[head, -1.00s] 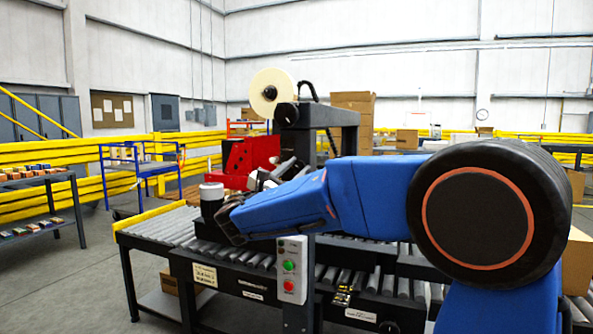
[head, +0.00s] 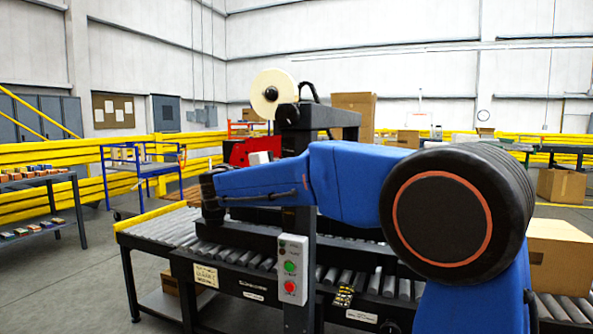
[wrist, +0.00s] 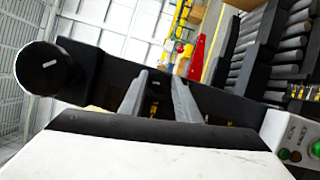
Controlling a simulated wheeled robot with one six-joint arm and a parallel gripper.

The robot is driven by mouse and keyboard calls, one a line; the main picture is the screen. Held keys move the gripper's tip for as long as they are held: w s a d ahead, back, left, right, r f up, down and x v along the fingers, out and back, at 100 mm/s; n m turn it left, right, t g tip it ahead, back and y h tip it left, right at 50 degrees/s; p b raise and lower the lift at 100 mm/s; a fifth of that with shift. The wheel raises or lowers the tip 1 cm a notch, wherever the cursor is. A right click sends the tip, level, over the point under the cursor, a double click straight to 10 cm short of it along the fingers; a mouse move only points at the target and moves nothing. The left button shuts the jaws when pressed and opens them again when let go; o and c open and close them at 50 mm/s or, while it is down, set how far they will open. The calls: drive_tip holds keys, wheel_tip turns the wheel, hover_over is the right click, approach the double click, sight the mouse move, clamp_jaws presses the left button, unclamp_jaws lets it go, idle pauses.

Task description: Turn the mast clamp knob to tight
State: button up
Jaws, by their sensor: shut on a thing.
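The dark mast (head: 299,180) stands over the conveyor, and it crosses the wrist view (wrist: 230,108) as a black beam. My gripper (wrist: 160,82) is at the mast, its two grey fingers reaching to the dark face. It is shut on a dark part there, which I take for the mast clamp knob; its outline blends into the mast and its pointer cannot be read. A separate round black knob (wrist: 44,70) with a white mark shows at the left of the wrist view, clear of the fingers. In the head view the fingertips are hidden.
A control box (head: 291,268) with green and red buttons sits low on the near side of the mast. The roller conveyor (head: 160,228) runs beneath. A tape roll (head: 268,92) is at the mast top. A carton (head: 560,255) stands at right.

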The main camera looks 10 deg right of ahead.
drive_tip(key=shift+m+g+y, duration=0.3)
drive_tip(key=shift+m+g, duration=0.1)
drive_tip(key=shift+m, duration=0.5)
drive_tip(key=o, duration=1)
drive_tip(key=v, duration=1.7)
drive_tip(key=shift+s+a, duration=0.1)
drive_tip(key=shift+s, duration=0.15)
